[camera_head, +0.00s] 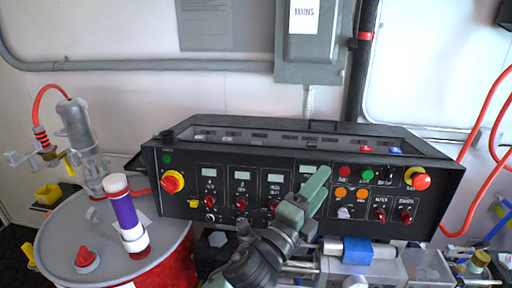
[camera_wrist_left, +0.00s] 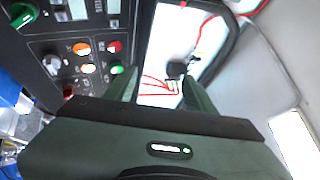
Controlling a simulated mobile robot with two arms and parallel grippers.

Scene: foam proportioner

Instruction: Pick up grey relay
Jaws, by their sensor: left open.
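My left gripper (camera_head: 316,182) is in front of the black control box (camera_head: 230,162), with its fingers pointing up toward the top edge. In the left wrist view its two green fingers (camera_wrist_left: 158,90) are apart, with nothing held between them. Beyond the fingertips is the box's open top, with a small dark item (camera_wrist_left: 177,69) and a small greyish piece beside red wires on a white surface. I cannot tell whether either is the grey relay. I cannot make out the relay in the head view. My right gripper is not in view.
The box front carries knobs, lamps and a red stop button (camera_head: 422,181). A red drum (camera_head: 170,268) with a purple-banded cylinder (camera_head: 125,212) stands at left. A grey wall cabinet (camera_head: 312,60) hangs behind. Red hoses run at right. Clear parts lie in front of the box.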

